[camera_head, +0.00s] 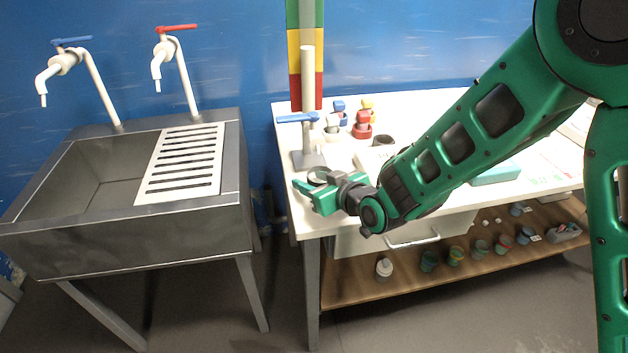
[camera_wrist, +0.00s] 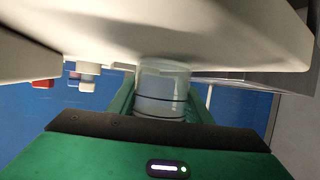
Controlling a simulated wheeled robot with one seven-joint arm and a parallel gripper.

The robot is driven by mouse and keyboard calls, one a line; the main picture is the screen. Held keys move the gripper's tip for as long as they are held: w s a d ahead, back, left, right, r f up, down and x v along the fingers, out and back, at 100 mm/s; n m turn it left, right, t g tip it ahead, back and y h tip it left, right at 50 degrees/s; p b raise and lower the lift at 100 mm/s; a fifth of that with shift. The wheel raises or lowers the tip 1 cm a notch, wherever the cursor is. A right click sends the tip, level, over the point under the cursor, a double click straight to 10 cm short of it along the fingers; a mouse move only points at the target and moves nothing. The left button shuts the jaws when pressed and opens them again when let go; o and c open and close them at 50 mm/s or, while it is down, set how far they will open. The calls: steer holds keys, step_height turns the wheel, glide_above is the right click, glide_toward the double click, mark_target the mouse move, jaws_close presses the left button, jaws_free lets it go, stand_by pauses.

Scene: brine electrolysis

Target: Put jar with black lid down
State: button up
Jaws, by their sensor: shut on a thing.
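My gripper (camera_head: 316,190) is at the left front part of the white table (camera_head: 312,222), low over or at its top, and is shut on a jar. In the wrist view the jar (camera_wrist: 162,88) is a clear, whitish cylinder with a thin dark band, held between the green fingers. In the head view only a small dark-rimmed part of the jar (camera_head: 319,175) shows behind the fingers. The black lid is not clearly visible. I cannot tell whether the jar touches the table.
A stand with a white post and blue lever (camera_head: 308,130) is just behind my gripper. Red, blue and yellow items (camera_head: 362,125) and a dark round item (camera_head: 382,140) stand farther back. A metal sink (camera_head: 100,185) is left, across a gap. A lower shelf (camera_head: 400,284) holds several jars.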

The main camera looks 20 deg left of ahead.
steer(key=shift+f, duration=0.1)
steer(key=o, duration=1.2)
steer(key=shift+d+r, duration=0.2)
steer(key=v, duration=1.1)
steer(key=shift+s+d+r, duration=0.15)
steer(key=shift+s+d, duration=0.05)
steer(key=shift+s, duration=0.05)
